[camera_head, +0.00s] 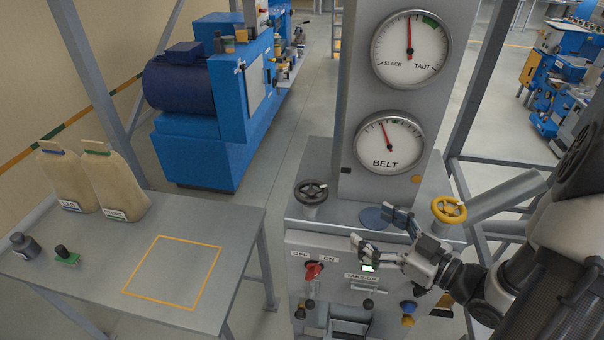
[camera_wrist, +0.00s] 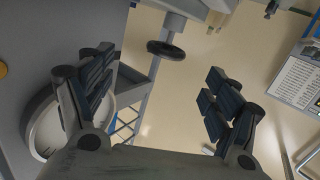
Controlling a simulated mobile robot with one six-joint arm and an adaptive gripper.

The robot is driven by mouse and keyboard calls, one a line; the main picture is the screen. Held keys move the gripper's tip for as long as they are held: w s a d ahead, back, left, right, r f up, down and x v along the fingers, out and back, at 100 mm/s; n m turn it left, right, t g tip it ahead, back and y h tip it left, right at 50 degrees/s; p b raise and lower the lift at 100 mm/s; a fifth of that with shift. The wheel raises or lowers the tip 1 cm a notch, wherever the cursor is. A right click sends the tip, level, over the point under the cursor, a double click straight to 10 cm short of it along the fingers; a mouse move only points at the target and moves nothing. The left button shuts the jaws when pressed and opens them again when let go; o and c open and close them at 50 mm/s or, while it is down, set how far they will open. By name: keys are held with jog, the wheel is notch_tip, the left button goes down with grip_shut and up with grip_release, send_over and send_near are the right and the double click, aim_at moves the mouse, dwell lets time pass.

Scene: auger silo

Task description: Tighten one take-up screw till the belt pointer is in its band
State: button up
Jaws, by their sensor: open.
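The BELT gauge (camera_head: 390,145) is the lower dial on the grey column; its red pointer leans a little left of straight up, and its band is too small to place surely. The upper SLACK/TAUT gauge (camera_head: 411,48) has its red pointer upright, left of the green band. A TAKE-UP label (camera_head: 362,276) is on the front panel. A dark handwheel (camera_head: 311,192) stands left on the cabinet top and a yellow handwheel (camera_head: 449,210) right. My gripper (camera_head: 375,232) is open and empty between them. The wrist view shows its fingers (camera_wrist: 158,88) apart, the dark handwheel (camera_wrist: 166,49) beyond.
A red OFF/ON switch (camera_head: 313,271) and several knobs are on the front panel. At left, a grey table (camera_head: 217,213) holds two sacks, small parts and an orange-outlined square. A blue machine (camera_head: 215,100) stands behind. A sloping grey cylinder (camera_head: 507,193) lies behind the yellow handwheel.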

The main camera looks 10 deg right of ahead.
jog(key=shift+o, duration=0.3)
jog(key=shift+s+a+r+t+y, duration=0.35)
jog(key=shift+s+r+y, duration=0.1)
jog(key=shift+s+y, duration=0.15)
jog(key=b, duration=0.1)
send_near(299, 182)
jog(key=x, duration=0.5)
jog(key=shift+w+a, duration=0.15)
jog(key=shift+w, duration=0.15)
jog(key=shift+c, duration=0.5)
jog(key=shift+f, duration=0.1)
jog(key=c, duration=1)
